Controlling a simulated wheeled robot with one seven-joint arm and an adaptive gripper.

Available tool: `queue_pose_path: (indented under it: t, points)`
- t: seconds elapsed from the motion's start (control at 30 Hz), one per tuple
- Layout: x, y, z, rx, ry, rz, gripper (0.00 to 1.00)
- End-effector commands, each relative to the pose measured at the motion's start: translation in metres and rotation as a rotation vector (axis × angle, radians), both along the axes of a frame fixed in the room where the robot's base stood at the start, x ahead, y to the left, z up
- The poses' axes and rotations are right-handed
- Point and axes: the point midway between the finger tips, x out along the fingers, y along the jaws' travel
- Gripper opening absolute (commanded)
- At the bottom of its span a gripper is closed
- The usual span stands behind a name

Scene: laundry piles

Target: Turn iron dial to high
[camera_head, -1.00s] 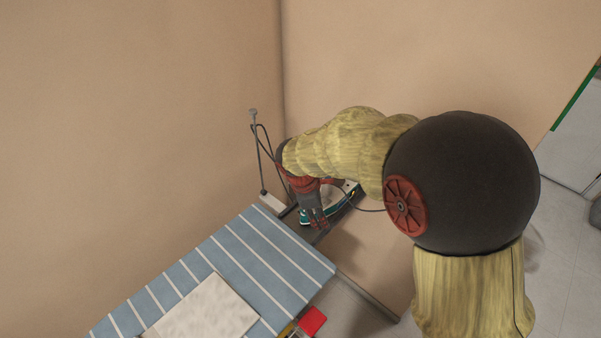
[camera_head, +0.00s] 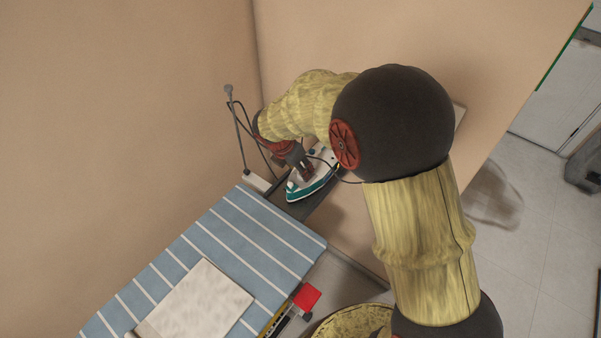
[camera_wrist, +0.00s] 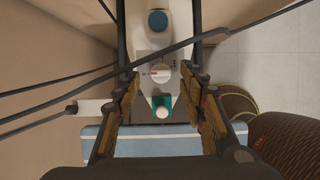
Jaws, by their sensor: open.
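The iron (camera_head: 314,181), white with a teal base, sits on a dark rest at the end of the striped ironing board. In the wrist view its white round dial (camera_wrist: 161,71) lies on a pale grey panel, with a small red mark at its left. A blue button (camera_wrist: 157,20) is beyond the dial and a white knob (camera_wrist: 162,112) on a teal part is nearer. My gripper (camera_wrist: 157,98) is open, its two fingers on either side of the iron's body, with the dial between them in the picture. Whether the fingers touch the iron cannot be told. The gripper (camera_head: 307,172) is over the iron in the head view.
The ironing board (camera_head: 235,235) has a blue striped cover and a folded pale cloth (camera_head: 200,305) on it. A thin cord stand (camera_head: 238,130) rises beside the iron near the wall corner. Dark cords cross the wrist view. A red item (camera_head: 306,297) is beside the board.

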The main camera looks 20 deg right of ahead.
Motion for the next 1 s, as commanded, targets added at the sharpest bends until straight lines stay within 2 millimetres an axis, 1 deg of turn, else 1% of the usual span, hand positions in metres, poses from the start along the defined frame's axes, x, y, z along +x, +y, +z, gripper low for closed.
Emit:
queue_pose_path:
  t: [0.03,0.13,0.23,0.47,1.0]
  points:
    - [0.001,-0.003,-0.011,-0.001,0.004,-0.002,0.41]
    - [0.004,-0.006,-0.02,0.0,0.002,-0.001,0.41]
    - [0.005,-0.008,-0.024,0.0,0.001,0.0,0.41]
    - [0.005,-0.008,-0.023,0.0,0.0,0.0,0.41]
    - [0.005,-0.008,-0.024,0.0,0.001,0.0,0.1]
